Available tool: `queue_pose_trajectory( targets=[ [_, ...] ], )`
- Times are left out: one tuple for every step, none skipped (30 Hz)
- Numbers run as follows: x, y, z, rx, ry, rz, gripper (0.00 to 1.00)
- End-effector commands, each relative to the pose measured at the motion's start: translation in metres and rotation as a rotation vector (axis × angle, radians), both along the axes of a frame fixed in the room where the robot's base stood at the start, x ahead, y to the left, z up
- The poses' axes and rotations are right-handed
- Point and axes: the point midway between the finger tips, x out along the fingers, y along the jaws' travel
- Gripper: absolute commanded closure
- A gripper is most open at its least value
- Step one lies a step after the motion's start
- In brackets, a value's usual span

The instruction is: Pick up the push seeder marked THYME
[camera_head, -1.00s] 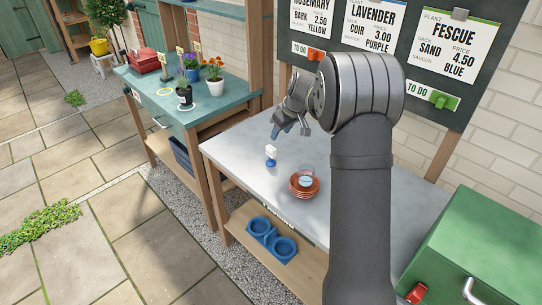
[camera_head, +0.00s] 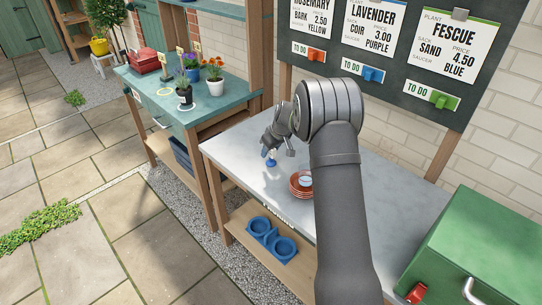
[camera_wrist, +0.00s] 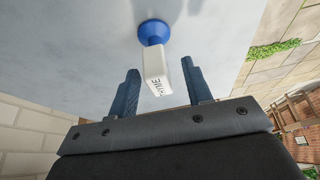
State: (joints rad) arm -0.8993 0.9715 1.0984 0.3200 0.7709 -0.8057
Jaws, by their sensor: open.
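The push seeder (camera_wrist: 157,72) has a white block-shaped upper part and a round blue foot. Its lettering is partly legible in the wrist view and ends in "ME". It stands on the pale grey worktop; in the head view its blue foot (camera_head: 271,163) shows just below my gripper (camera_head: 269,150), which hides the white part. In the wrist view my gripper (camera_wrist: 160,92) is open. Its two dark blue-grey fingers stand on either side of the white part, with a gap on each side, so nothing is held.
A stack of terracotta saucers (camera_head: 300,184) stands on the worktop (camera_head: 234,150) to the right of the seeder, partly behind my arm. A green box (camera_head: 480,240) is at the right. A teal bench (camera_head: 150,82) with potted plants is at the left.

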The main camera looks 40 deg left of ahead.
Motion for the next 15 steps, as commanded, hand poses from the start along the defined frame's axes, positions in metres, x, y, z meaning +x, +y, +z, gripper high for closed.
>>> queue_pose_trajectory(
  targets=[
    [0.0001,0.0002,0.0004,0.001,0.0,0.0,0.55],
    [0.0001,0.0001,0.0006,0.001,-0.001,0.0,0.55],
    [0.0001,0.0001,0.0006,0.001,-0.001,0.0,0.55],
    [0.0001,0.0,0.0007,0.001,0.0,0.0,0.55],
    [0.0001,0.0,0.0007,0.001,0.0,0.0,0.58],
    [0.0001,-0.0001,0.0007,0.001,0.0,0.0,0.66],
    [0.0001,-0.0001,0.0007,0.001,0.0,0.0,0.72],
    [0.0001,0.0,0.0008,0.001,0.0,0.0,0.78],
    [0.0001,-0.0001,0.0008,0.001,-0.001,0.0,0.86],
    [0.0001,-0.0001,0.0008,0.001,-0.001,0.0,0.92],
    [0.0001,-0.0001,0.0008,0.001,0.0,0.0,0.98],
    [0.0001,-0.0001,0.0008,0.001,0.0,0.0,1.0],
    [0.0002,0.0,0.0011,0.001,-0.001,0.0,1.0],
    [0.0002,0.0,0.0011,0.001,-0.001,0.0,1.0],
    [0.0001,0.0,0.0011,0.001,-0.001,0.0,1.0]
  ],
)
